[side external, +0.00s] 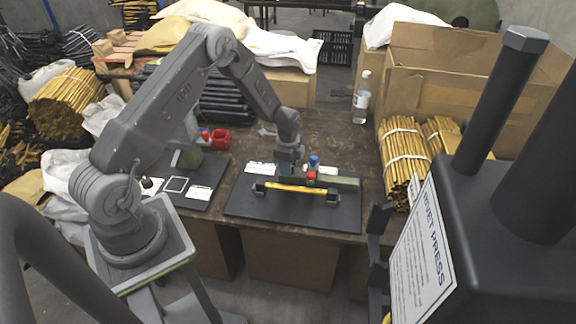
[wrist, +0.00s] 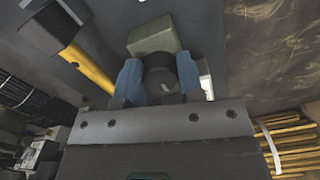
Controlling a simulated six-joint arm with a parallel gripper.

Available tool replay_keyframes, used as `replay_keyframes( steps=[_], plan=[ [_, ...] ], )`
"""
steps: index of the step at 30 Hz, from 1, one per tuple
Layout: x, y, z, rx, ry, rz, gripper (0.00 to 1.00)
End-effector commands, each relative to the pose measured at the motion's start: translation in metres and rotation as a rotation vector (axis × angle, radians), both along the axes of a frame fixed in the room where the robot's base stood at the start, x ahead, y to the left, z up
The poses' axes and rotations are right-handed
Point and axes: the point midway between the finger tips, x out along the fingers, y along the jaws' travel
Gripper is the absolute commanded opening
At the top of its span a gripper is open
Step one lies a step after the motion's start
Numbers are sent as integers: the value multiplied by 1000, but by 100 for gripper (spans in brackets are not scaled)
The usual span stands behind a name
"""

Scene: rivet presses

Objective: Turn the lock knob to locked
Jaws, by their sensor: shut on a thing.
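The lock knob (wrist: 160,72), a dark round cylinder, sits between the two blue-grey fingers of my gripper (wrist: 159,80) in the wrist view. The fingers are shut on its sides. Its marks and turn angle cannot be read. A pale green block (wrist: 153,37) is right beyond the knob. In the side view my gripper (side external: 290,168) is low over a dark base plate (side external: 300,215), and the knob is hidden there. The press on this plate shows a green body (side external: 340,182), a red part (side external: 311,176), a blue-topped part (side external: 314,161) and a yellow bar (side external: 296,188) with black ends.
A second dark plate (side external: 192,200) with a white square outline lies to the left, near a red bin (side external: 220,139). A clear bottle (side external: 362,98), bundled yellow rods (side external: 403,160) and a cardboard box (side external: 450,75) stand to the right. A large dark press fills the right foreground.

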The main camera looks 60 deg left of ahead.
Motion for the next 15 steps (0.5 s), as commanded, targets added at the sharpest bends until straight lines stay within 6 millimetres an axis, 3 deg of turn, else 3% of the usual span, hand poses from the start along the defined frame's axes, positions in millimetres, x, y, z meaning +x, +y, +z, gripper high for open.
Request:
replay_keyframes(
  steps=[15],
  plan=[
    [0, 0, 0, 0, 1, -52, 11]
  ],
)
